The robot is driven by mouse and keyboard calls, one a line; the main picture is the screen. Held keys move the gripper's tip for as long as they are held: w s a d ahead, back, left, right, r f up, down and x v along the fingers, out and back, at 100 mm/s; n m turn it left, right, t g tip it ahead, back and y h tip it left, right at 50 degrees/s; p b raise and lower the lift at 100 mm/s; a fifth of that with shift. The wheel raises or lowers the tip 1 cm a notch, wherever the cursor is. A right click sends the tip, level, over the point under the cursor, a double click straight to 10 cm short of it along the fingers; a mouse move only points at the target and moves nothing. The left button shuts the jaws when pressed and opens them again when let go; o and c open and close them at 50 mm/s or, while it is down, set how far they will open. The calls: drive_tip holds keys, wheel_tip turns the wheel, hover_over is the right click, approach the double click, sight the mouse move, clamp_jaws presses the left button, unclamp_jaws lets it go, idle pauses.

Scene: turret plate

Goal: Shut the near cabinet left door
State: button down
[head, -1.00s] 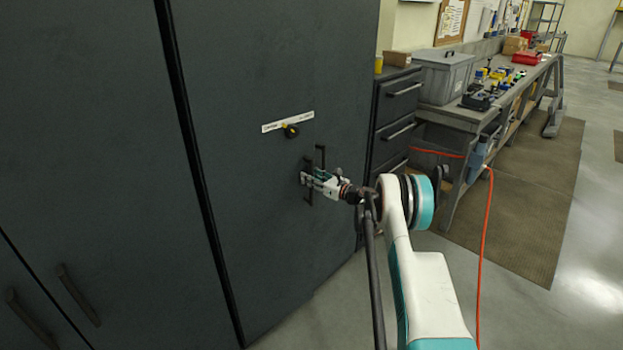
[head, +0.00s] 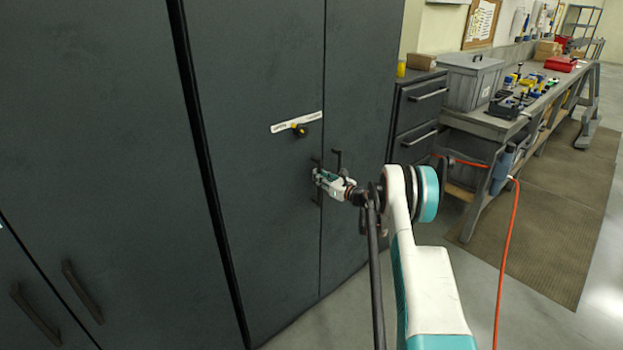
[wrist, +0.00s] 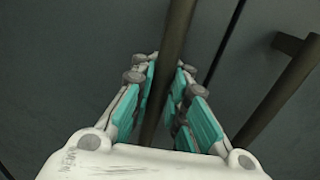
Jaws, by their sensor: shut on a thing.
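The near cabinet's dark left door (head: 255,215) has a white label strip and a black-and-yellow knob on it. It looks about in line with the right door (head: 358,100), with a thin seam between them. My gripper (head: 319,178) is shut on the left door's dark bar handle (head: 317,198). In the wrist view the handle (wrist: 172,45) runs between the teal finger pads of my gripper (wrist: 165,95). The right door's handle (wrist: 285,85) stands just right of the fingers, apart from them. Whether the left door is fully flush I cannot tell.
Another dark cabinet with two bar handles (head: 82,292) fills the left side. A drawer unit (head: 415,115) stands right of the near cabinet, then a workbench (head: 495,122) with a grey bin and tools. An orange cable (head: 508,250) hangs to the floor.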

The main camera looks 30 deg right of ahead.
drive_tip(key=c, duration=1.6)
unclamp_jaws()
drive_tip(key=shift+d, duration=0.1)
drive_tip(key=shift+o, duration=0.2)
drive_tip(key=v, duration=1.2)
